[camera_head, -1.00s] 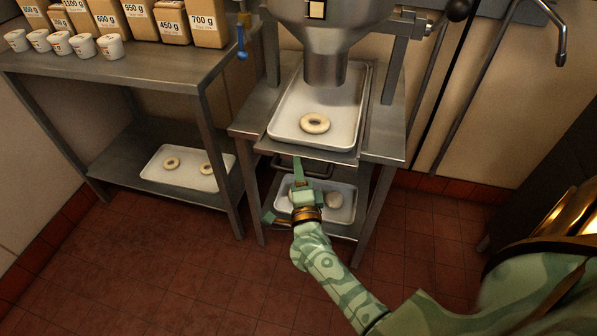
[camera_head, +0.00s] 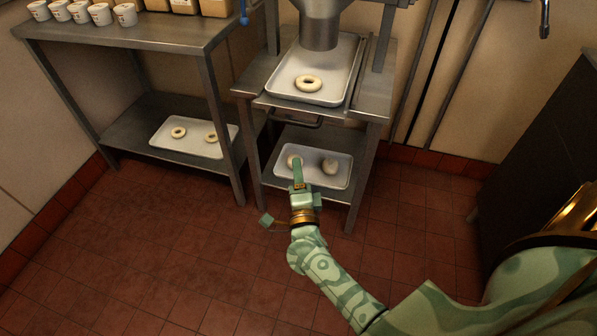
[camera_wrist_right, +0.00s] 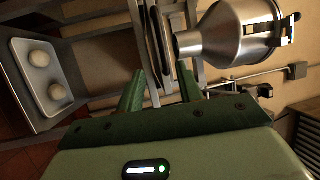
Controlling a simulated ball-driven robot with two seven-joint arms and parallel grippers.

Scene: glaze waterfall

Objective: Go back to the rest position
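My right gripper (camera_head: 282,190) is in front of the steel stand, with its arm coming in from the lower right. Its two green fingers are spread apart with nothing between them. They also show apart in the right wrist view (camera_wrist_right: 160,82). One finger overlaps the lower tray (camera_head: 340,183) in the head view; I see no sign of contact. My left gripper is not in either view.
The stand (camera_head: 375,103) holds an upper tray (camera_head: 340,62) with a ring (camera_head: 308,83) under a metal funnel (camera_head: 320,30). Two dough balls lie in the lower tray. A side table (camera_head: 130,42) is left, with a tray of rings below. The red tiled floor (camera_head: 150,250) is clear.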

